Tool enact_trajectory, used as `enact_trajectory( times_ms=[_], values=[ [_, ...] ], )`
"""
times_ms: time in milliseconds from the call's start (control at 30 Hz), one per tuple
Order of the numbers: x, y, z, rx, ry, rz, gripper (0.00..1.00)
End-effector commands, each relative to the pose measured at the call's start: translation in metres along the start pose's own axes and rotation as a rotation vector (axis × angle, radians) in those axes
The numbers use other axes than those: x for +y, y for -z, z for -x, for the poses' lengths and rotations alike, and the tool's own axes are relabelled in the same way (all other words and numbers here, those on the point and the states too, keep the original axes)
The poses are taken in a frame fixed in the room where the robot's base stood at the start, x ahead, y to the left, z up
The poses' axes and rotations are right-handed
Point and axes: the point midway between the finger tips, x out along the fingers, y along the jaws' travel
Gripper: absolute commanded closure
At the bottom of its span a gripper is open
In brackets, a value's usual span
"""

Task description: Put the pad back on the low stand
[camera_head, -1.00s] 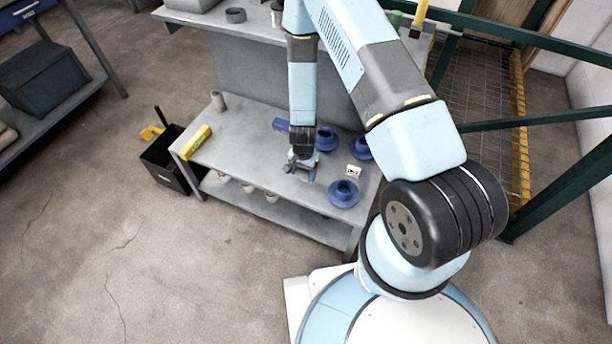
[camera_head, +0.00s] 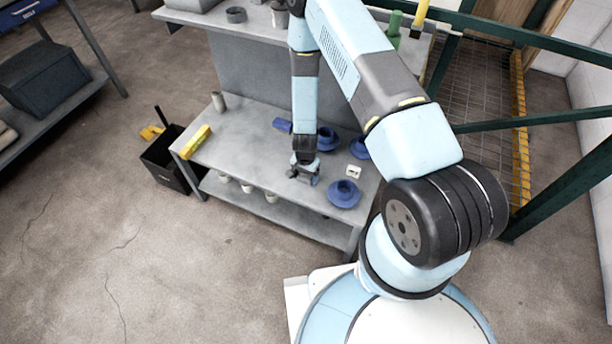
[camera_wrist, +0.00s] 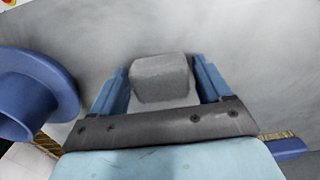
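A grey block (camera_wrist: 162,78), possibly the pad, shows in the wrist view between the two blue fingers of my gripper (camera_wrist: 162,66). The fingers are apart, one on each side of the block, and very close to it. I cannot tell whether they touch it. In the head view my gripper (camera_head: 303,179) points down, low over the front part of the grey bench top (camera_head: 240,150). I cannot tell there what is between the fingers. I cannot pick out a separate low stand with certainty.
A blue round flanged piece (camera_head: 343,194) stands close to the right of my gripper, with a small white box (camera_head: 353,172) behind it. More blue pieces (camera_head: 326,140) are farther back. A yellow object (camera_head: 197,142) lies at the left; bench between is clear.

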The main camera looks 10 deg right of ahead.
Motion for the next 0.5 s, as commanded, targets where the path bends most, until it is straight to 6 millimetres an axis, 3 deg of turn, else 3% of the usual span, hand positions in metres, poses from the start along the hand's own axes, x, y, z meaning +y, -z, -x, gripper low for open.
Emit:
enact_trajectory(
  times_ms=[133, 500],
  values=[
    [-0.0001, 0.0002, 0.0004, 0.0, 0.0, 0.0, 0.08],
    [-0.0007, 0.0009, 0.0061, 0.002, 0.001, 0.0, 0.07]
  ],
)
